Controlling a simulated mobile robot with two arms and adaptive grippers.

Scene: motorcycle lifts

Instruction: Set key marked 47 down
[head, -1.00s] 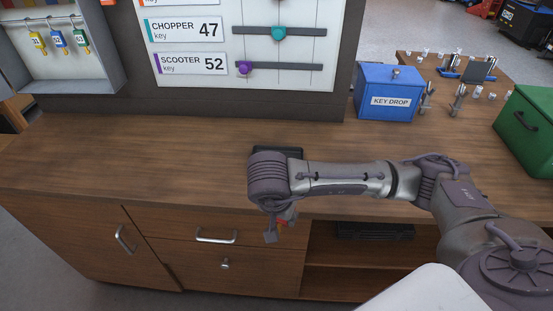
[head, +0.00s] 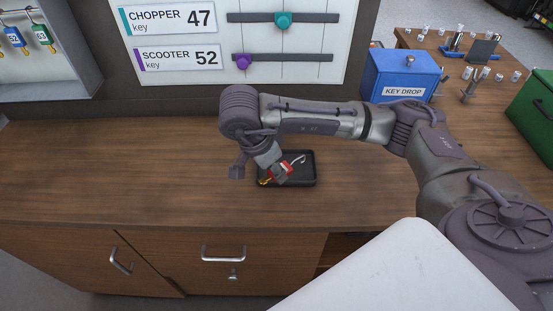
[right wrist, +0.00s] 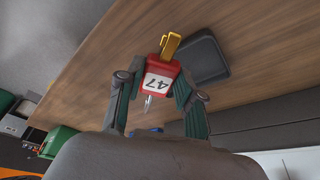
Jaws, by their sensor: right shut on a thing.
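The key marked 47 has a red tag with a white face reading 47 (right wrist: 158,82), a yellow end piece (right wrist: 170,46) and a silver shank (right wrist: 149,103). My right gripper (right wrist: 155,95) is shut on it, one dark finger on each side of the red tag. In the head view, the right gripper (head: 280,173) points down at the left part of a small black tray (head: 306,180), with the red and yellow of the key showing there. Whether the key touches the tray is unclear. The tray also shows in the right wrist view (right wrist: 208,62). My left gripper is out of view.
The wooden counter (head: 150,165) is clear to the left of the tray. A board with CHOPPER 47 and SCOOTER 52 labels (head: 170,20) stands behind. A blue KEY DROP box (head: 398,72) is at the back right, a green box (head: 535,115) farther right. A key cabinet (head: 60,60) is at left.

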